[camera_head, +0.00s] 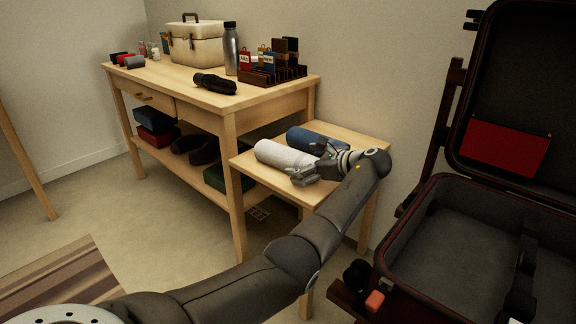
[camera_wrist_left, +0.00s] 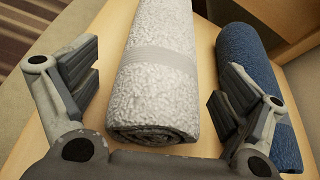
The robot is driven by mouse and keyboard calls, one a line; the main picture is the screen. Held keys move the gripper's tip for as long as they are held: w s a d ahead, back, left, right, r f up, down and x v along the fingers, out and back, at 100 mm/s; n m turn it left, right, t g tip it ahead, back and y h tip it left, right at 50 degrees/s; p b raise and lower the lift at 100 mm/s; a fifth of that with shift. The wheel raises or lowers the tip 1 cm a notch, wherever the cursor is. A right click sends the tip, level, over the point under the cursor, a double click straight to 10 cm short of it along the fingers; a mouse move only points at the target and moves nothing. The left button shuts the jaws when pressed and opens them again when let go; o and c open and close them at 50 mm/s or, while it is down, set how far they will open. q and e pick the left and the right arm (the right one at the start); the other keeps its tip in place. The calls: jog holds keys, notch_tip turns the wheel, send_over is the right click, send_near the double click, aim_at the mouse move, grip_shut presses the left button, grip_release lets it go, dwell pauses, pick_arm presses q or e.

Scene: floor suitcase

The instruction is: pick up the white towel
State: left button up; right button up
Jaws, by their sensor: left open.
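A rolled white towel (camera_head: 284,155) lies on the small wooden side table in the head view. It also fills the middle of the left wrist view (camera_wrist_left: 157,70), with its spiral end facing me. My left gripper (camera_head: 302,177) is at the towel's near right end in the head view. In the left wrist view the open fingers (camera_wrist_left: 155,88) stand on either side of the towel, with gaps to it on both sides. Part of the towel is hidden behind the gripper in the head view. My right gripper is not in view.
A rolled blue towel (camera_head: 312,140) lies beside the white one, close to one finger in the left wrist view (camera_wrist_left: 250,85). The side table (camera_head: 368,139) adjoins a workbench (camera_head: 190,88) holding a case, bottle and organizer. An open suitcase (camera_head: 440,225) stands at the right.

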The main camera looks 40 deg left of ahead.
pick_arm(q)
jog(key=shift+w+a+f, duration=0.1)
jog(key=shift+a, duration=0.3)
jog(key=c, duration=1.1)
jog(key=shift+c, duration=0.4)
